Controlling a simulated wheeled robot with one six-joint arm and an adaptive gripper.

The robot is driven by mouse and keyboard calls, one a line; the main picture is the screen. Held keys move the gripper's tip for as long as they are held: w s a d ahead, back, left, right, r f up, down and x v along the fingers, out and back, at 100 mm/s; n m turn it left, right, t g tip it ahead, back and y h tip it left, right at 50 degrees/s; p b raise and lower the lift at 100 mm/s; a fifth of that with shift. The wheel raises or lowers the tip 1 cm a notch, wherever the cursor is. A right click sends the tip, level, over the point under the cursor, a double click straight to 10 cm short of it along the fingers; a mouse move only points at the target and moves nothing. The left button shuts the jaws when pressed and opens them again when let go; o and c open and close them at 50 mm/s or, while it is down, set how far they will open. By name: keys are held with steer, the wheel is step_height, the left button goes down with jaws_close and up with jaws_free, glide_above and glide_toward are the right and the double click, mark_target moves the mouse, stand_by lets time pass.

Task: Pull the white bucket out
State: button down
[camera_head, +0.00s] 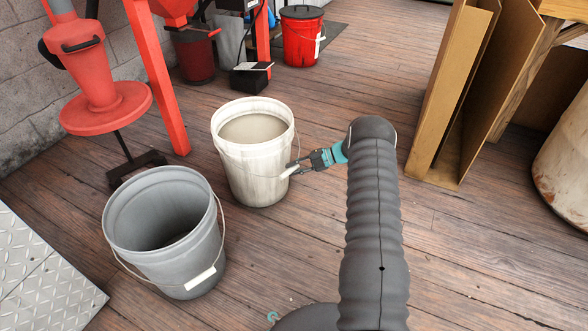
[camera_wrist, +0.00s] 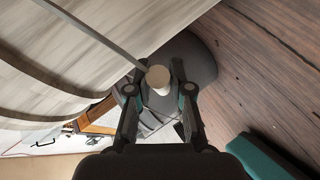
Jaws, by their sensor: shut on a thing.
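The white bucket (camera_head: 256,165) stands upright on the wooden floor in the middle of the head view, with pale grey contents inside. My gripper (camera_head: 291,169) is at its right side, shut on the white handle grip (camera_head: 288,172) of the bucket's wire bail. In the wrist view my gripper (camera_wrist: 159,88) has its two fingers on either side of the pale round handle grip (camera_wrist: 158,77). The bucket wall (camera_wrist: 60,60) fills the upper left there, and the wire runs from the grip to the upper left.
A grey bucket (camera_head: 165,230) stands close in front-left of the white one. A red machine (camera_head: 100,85) is behind left, with a red bucket (camera_head: 302,38) farther back. Leaning boards (camera_head: 445,95) stand at right. Bare floor (camera_head: 460,240) lies to the right and front.

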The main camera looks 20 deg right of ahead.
steer(key=shift+d, duration=0.15)
steer(key=shift+w+d+b, duration=0.3)
steer(key=shift+d+b, duration=0.05)
steer(key=shift+d, duration=0.1)
steer(key=c, duration=1)
jaws_free()
steer(key=shift+a, duration=0.1)
steer(key=shift+o, duration=0.2)
steer(key=v, duration=1.2)
